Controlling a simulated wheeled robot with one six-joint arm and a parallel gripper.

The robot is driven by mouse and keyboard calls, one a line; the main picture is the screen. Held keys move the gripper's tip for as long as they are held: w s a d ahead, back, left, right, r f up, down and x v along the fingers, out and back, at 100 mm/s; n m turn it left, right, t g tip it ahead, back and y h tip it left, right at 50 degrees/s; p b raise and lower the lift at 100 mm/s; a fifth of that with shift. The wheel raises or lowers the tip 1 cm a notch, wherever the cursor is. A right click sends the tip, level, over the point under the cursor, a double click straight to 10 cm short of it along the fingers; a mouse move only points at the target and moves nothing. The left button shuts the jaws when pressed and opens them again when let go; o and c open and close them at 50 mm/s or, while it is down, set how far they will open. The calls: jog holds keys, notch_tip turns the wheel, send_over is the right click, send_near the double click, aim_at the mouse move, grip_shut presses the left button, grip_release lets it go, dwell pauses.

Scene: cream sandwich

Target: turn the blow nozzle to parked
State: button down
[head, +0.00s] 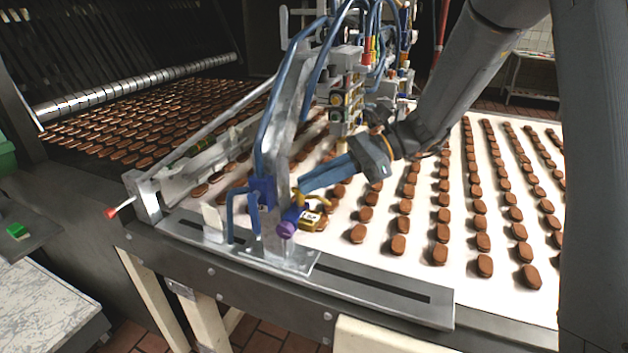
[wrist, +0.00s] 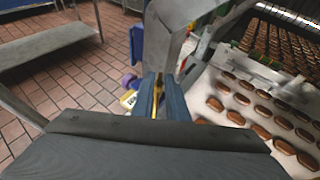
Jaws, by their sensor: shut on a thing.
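The blow nozzle unit, with a purple body (head: 289,222), sits low on the grey metal post at the near edge of the conveyor. A thin yellow lever (head: 297,197) rises from it, and a yellow labelled block (head: 313,219) is beside it. My gripper (head: 302,186) reaches in from the right with blue fingers closed at the lever. In the wrist view, my gripper (wrist: 159,95) has a thin yellow piece of the nozzle (wrist: 155,104) between its fingers. The purple part (wrist: 128,80) shows to the left. The fingers partly hide the lever, and I cannot read the label.
The white belt (head: 385,225) carries rows of brown biscuits under my arm. The metal post (head: 276,150) with blue hoses stands close to my fingers. A slotted rail (head: 400,290) runs along the front edge. A red-tipped lever (head: 112,212) sticks out at the left.

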jog(key=shift+w+a+n+g+h+b, duration=0.2)
jog(key=shift+n+g+h, duration=0.5)
jog(key=shift+n+g, duration=0.5)
jog(key=shift+w+a+n+g+h+b, duration=0.2)
jog(key=shift+n+g+h, duration=0.5)
jog(key=shift+n+g, duration=0.5)
jog(key=shift+w+a+n+g+h+b, duration=0.1)
jog(key=shift+w+n+g+h, duration=0.2)
jog(key=shift+n+g+h, duration=0.65)
jog(key=shift+n+g, duration=0.35)
jog(key=c, duration=1.9)
grip_release()
jog(key=shift+y, duration=0.35)
